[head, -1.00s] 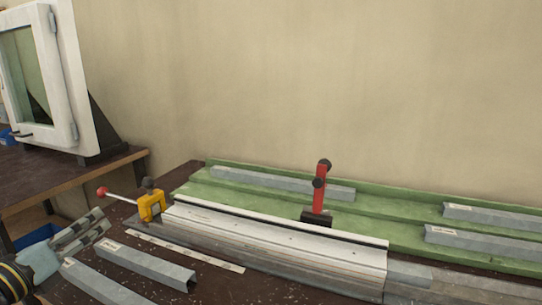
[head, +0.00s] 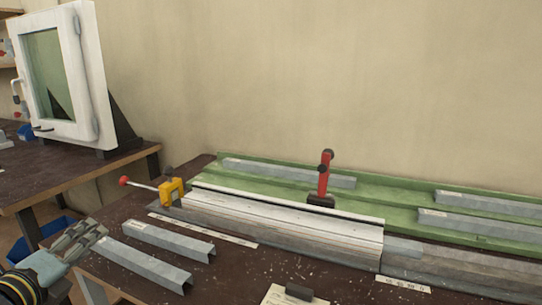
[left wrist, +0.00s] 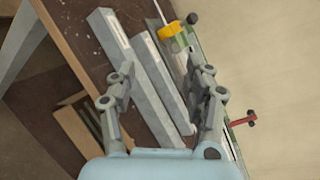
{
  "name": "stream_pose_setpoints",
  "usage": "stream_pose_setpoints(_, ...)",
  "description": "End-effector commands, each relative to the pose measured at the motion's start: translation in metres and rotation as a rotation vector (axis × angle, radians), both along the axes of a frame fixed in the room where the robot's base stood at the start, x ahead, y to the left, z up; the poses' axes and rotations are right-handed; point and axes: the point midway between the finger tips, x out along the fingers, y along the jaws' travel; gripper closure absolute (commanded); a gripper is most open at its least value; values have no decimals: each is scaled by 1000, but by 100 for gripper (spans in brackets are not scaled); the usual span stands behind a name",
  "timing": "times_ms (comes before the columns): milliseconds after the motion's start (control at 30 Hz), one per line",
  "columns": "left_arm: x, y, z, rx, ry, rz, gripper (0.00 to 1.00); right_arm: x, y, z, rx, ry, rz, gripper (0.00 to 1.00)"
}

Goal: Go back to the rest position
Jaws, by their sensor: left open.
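My left gripper (head: 80,238) is at the lower left of the head view, by the left end of the grey metal profiles. Its jaws are open, with nothing between them. In the left wrist view the gripper (left wrist: 165,85) has its two fingers spread apart, with the profiles and bench beyond them. My right gripper is in neither view. A white profile (head: 290,220) lies along the bench beside the yellow clamp (head: 172,190), which has a red-knobbed lever. A red upright clamp (head: 324,175) stands behind it.
Grey metal profiles (head: 168,240) lie on the dark bench (head: 240,275) in front. A green tray (head: 385,195) behind holds more profiles. A white window frame (head: 90,90) stands on the table at left. A ruler strip (head: 202,230) and a small dark block (head: 299,292) lie on the bench.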

Motion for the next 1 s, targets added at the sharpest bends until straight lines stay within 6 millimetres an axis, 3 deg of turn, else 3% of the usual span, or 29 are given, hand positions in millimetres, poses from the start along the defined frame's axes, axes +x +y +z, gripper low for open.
stream_pose_setpoints(233,-50,-15,-24,-512,187,289,48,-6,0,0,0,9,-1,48)
stream_pose_setpoints(500,-143,-48,-47,-1120,404,761,48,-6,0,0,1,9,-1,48)
stream_pose_setpoints(700,-202,-71,-49,-1378,494,1056,48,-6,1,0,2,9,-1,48)
stream_pose_setpoints(1000,-274,-100,-41,-1595,568,1436,48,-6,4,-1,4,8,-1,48)
